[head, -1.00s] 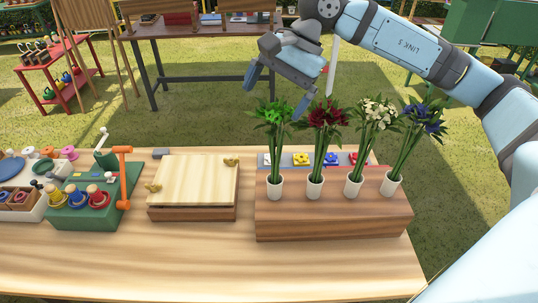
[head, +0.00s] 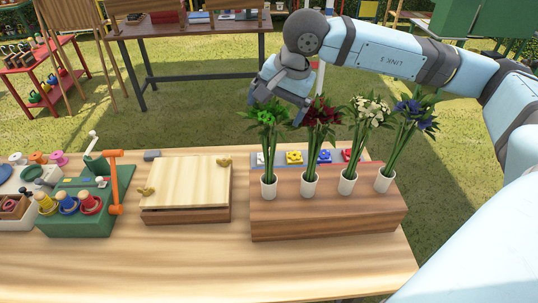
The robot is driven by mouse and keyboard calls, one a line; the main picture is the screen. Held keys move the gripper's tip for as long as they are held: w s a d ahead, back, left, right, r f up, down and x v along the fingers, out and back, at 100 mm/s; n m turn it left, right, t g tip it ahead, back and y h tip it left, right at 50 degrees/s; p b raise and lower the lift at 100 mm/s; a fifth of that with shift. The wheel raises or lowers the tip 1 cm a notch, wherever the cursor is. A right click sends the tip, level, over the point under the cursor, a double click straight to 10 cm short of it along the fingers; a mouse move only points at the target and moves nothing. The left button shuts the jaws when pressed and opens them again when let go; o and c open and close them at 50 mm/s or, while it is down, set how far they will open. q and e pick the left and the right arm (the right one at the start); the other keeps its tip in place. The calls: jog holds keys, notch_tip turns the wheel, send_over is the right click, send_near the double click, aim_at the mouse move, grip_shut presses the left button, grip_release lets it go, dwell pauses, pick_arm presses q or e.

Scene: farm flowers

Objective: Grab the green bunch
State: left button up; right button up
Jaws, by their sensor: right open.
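The green bunch (head: 267,118) stands upright in a white cup at the left end of a row on a wooden block (head: 330,218). To its right stand the dark red bunch (head: 322,112), the white bunch (head: 367,108) and the blue bunch (head: 416,110), each in its own white cup. My right gripper (head: 276,112) is open, reaching in from the right behind and above the green and red bunches. Its fingertips are partly hidden by the leaves, and I cannot tell whether they touch them. My left gripper is not in view.
A wooden box (head: 187,190) with a pale lid lies left of the block. A green toy bench (head: 83,205) with an orange hammer (head: 115,182) stands further left. Coloured blocks (head: 294,157) lie behind the cups. The front of the table (head: 200,262) is clear.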

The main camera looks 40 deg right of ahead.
aim_at(270, 120)
jog(key=x, duration=0.4)
jog(key=shift+s+a+p, duration=0.1)
jog(key=shift+a+p, duration=0.1)
jog(key=shift+p, duration=0.2)
jog(key=c, duration=1.2)
jog(key=shift+c, duration=0.5)
jog(key=shift+r, duration=0.1)
